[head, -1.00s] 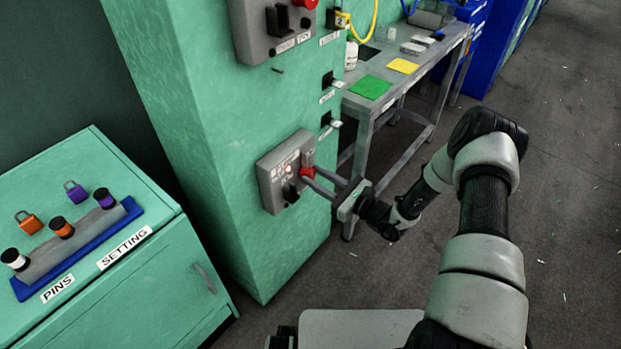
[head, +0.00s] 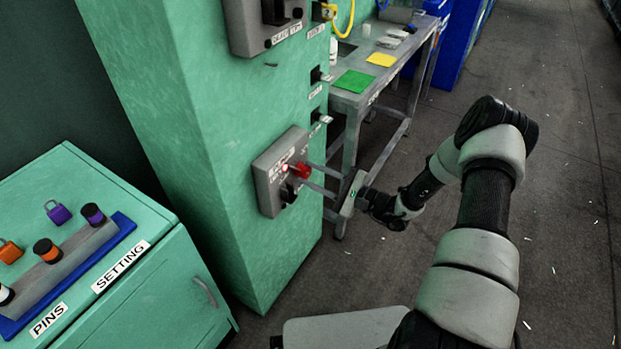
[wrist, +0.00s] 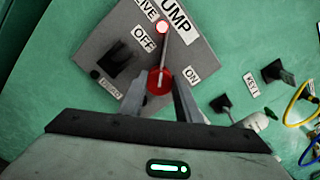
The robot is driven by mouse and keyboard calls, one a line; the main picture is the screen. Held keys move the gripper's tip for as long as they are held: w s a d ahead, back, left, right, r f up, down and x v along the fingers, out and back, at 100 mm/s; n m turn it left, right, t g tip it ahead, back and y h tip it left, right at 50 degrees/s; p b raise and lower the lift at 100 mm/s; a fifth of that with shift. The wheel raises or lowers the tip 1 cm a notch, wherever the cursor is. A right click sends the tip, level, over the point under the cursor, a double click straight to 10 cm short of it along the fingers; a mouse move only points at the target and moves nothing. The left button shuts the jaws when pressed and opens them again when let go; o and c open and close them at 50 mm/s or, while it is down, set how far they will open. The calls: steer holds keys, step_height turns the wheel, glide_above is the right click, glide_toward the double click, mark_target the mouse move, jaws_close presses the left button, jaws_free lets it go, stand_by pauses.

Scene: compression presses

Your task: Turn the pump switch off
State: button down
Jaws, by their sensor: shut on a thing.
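The pump switch panel (head: 266,180) is a grey box on the green cabinet's face. In the wrist view the panel (wrist: 187,52) reads PUMP, LIVE, OFF and ON. Its red switch handle (head: 301,171) also shows in the wrist view (wrist: 159,79), between the OFF and ON labels. The fingers hide part of the handle's base.
A black block (wrist: 116,61) stands out from the panel beside OFF. Key switches (head: 318,76) and another grey box (head: 262,22) are above on the cabinet. A low green cabinet (head: 150,290) with pins and padlocks stands left; a grey bench (head: 352,97) is behind.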

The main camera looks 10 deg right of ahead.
steer(key=n, duration=0.1)
steer(key=n+b, duration=0.1)
steer(key=n, duration=0.1)
steer(key=n+b, duration=0.1)
steer(key=n, duration=0.1)
steer(key=shift+f, duration=0.25)
steer(key=shift+n+b, duration=0.95)
steer(key=shift+n, duration=1.35)
steer(key=c, duration=1.3)
jaws_free()
steer(key=p+v, duration=0.2)
steer(key=v, duration=1.5)
steer(key=shift+s, duration=0.25)
steer(key=shift+d, duration=0.1)
